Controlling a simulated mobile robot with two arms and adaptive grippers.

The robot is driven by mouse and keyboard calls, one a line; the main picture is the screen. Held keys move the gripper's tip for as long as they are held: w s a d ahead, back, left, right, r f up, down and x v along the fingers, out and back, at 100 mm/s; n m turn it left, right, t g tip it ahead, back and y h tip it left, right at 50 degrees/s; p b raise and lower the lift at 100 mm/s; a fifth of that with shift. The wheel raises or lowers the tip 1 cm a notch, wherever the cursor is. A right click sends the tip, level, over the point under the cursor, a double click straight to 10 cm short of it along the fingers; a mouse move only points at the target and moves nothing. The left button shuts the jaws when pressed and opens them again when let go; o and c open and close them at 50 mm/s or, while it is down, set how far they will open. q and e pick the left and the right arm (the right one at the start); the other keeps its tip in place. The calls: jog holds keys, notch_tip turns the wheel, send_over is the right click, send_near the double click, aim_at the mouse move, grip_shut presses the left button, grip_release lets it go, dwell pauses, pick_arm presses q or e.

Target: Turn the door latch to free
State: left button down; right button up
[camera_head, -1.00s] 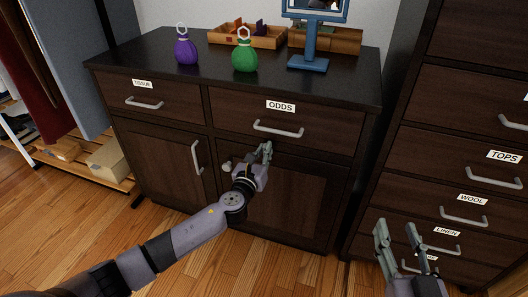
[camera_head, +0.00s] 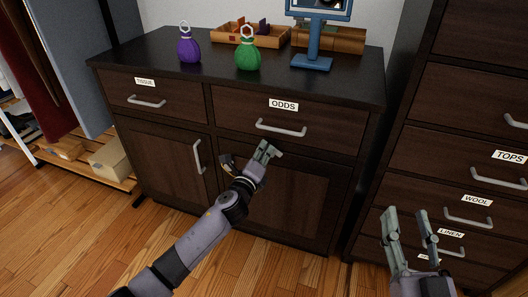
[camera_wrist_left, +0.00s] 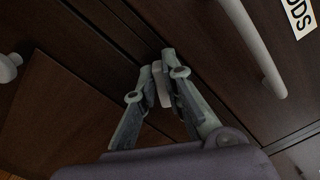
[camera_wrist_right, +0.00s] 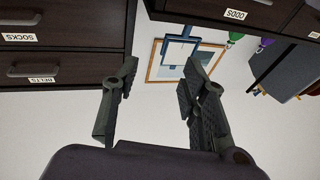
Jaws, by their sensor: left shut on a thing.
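My left gripper (camera_head: 267,150) is at the top edge of the lower right cabinet door (camera_head: 295,200), just below the ODDS drawer (camera_head: 325,130). In the left wrist view its fingers (camera_wrist_left: 165,74) are closed around a small light grey piece, seemingly the door latch (camera_wrist_left: 162,86). The latch is mostly hidden by the fingers, so its angle is hard to tell.
The ODDS drawer handle (camera_head: 281,128) sticks out just above my left gripper. The left door's upright handle (camera_head: 198,156) is to its left. A tall drawer chest (camera_head: 405,170) stands close on the right. Purple (camera_head: 189,48) and green (camera_head: 247,54) weights stand on the cabinet top.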

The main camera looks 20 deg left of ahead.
pick_arm(q)
jog(key=n, duration=0.6)
jog(key=shift+a+f, duration=0.15)
jog(key=shift+f, duration=0.15)
pick_arm(e)
jog(key=shift+f, duration=0.35)
pick_arm(q)
jog(key=c, duration=1.7)
grip_release()
jog(key=shift+s, duration=0.1)
pick_arm(e)
jog(key=shift+w, duration=0.1)
pick_arm(q)
jog(key=s, duration=1.1)
jog(key=shift+s+a, duration=0.15)
jog(key=shift+s, duration=0.25)
